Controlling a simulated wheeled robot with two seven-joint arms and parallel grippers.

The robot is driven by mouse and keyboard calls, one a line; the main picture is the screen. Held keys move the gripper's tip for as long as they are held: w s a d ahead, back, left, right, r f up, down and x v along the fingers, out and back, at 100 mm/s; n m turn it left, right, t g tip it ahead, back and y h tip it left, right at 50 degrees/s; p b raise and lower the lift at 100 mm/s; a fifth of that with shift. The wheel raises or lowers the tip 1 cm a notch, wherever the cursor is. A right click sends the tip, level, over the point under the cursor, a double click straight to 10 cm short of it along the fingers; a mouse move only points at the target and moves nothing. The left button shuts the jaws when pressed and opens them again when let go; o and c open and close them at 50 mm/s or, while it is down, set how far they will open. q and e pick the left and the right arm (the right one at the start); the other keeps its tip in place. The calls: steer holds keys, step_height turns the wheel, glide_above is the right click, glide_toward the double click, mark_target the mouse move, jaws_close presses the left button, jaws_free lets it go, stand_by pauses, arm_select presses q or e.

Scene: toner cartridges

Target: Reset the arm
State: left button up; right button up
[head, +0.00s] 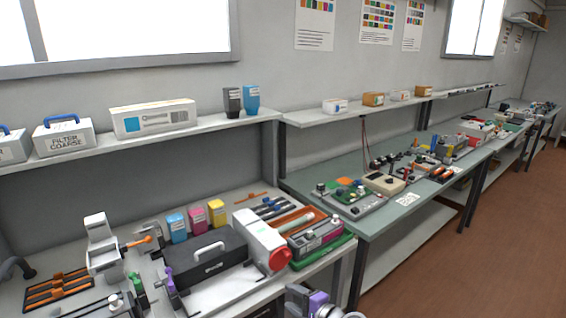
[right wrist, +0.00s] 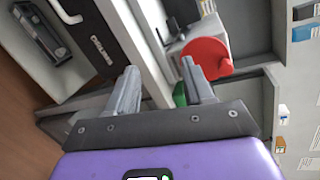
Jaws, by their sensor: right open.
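My right gripper (right wrist: 160,82) is open, its two grey fingers spread apart with nothing held between them in the right wrist view. In the head view only a purple and grey part of my right arm (head: 318,302) shows at the bottom edge, in front of the bench. The red round cap (right wrist: 207,57) of a white unit lies beyond one fingertip in the right wrist view; that cap also shows in the head view (head: 281,259). I see no left gripper.
A black case (head: 205,258) with a white handle sits on the near bench. Cyan, magenta and yellow cartridges (head: 197,219) stand behind it. A green tray (head: 325,252) is at the bench's right end. A shelf (head: 90,158) runs above. The brown floor (head: 470,260) at right is clear.

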steer(key=s+a+f+n+g+h, duration=0.1)
steer(key=s+a+f+n+g, duration=0.15)
steer(key=s+f, duration=0.7)
steer(key=s+a+f+n+g+h, duration=0.15)
steer(key=s+f+n+g, duration=0.25)
steer(key=s+f, duration=0.5)
steer(key=s+d+f+n+g+h, duration=0.1)
steer(key=s+d+f+g+h, duration=0.1)
steer(key=s+d+f, duration=0.2)
steer(key=s+d+f+n+g+h, duration=0.2)
steer(key=s+d+f, duration=0.3)
steer(key=s, duration=0.5)
steer(key=shift+d+f, duration=0.25)
steer(key=shift+d, duration=0.1)
steer(key=shift+n, duration=0.25)
